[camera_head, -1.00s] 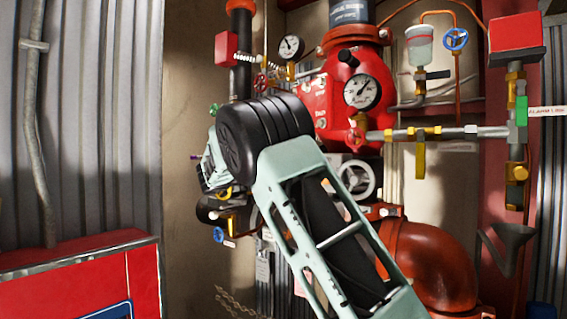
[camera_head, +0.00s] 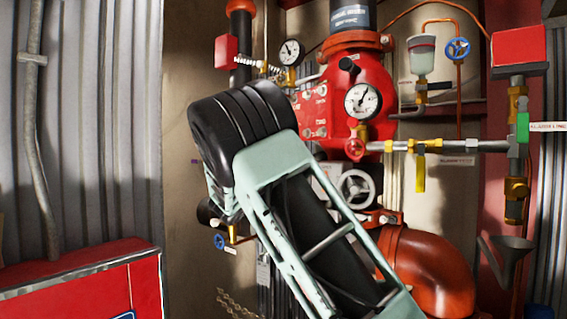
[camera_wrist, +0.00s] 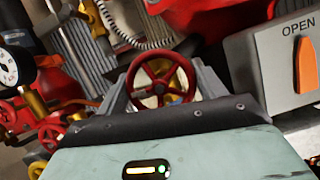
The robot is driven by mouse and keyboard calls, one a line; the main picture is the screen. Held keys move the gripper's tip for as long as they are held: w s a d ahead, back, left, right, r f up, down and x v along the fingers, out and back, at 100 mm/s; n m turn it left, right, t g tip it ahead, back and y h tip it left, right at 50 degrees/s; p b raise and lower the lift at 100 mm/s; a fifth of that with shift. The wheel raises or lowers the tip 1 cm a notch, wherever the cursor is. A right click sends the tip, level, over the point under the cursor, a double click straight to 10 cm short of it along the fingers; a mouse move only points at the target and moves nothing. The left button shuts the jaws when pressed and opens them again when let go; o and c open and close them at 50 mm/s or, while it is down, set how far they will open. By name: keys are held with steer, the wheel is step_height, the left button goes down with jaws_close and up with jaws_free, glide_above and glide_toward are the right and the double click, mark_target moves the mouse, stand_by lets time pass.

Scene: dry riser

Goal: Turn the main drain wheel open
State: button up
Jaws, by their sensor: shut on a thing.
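A red spoked handwheel (camera_wrist: 162,84) is in the middle of the wrist view, between the grey fingers of my gripper (camera_wrist: 160,76). The gripper is shut on it, with a finger at each side of the rim. No label on this wheel is readable, so I cannot confirm from lettering that it is the main drain wheel. In the head view my arm hides the gripper and the held wheel. A grey handwheel (camera_head: 358,188) shows below the red valve body (camera_head: 335,95), right of my arm.
A grey box (camera_wrist: 280,70) marked OPEN, with an orange lever (camera_wrist: 305,64), is close on the right in the wrist view. Smaller red wheels (camera_wrist: 51,134) and a gauge (camera_wrist: 14,66) are at left. A red cabinet (camera_head: 80,280) stands front left in the head view.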

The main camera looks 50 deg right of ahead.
steer(key=n+t+p, duration=0.2)
steer(key=n, duration=0.2)
steer(key=shift+f+n+t+p, duration=0.1)
steer(key=shift+n+t+p, duration=0.5)
steer(key=shift+n, duration=0.5)
steer(key=o, duration=1)
steer(key=shift+a, duration=0.15)
steer(key=b+v, duration=0.6)
steer(key=v, duration=1.1)
steer(key=shift+a, duration=0.15)
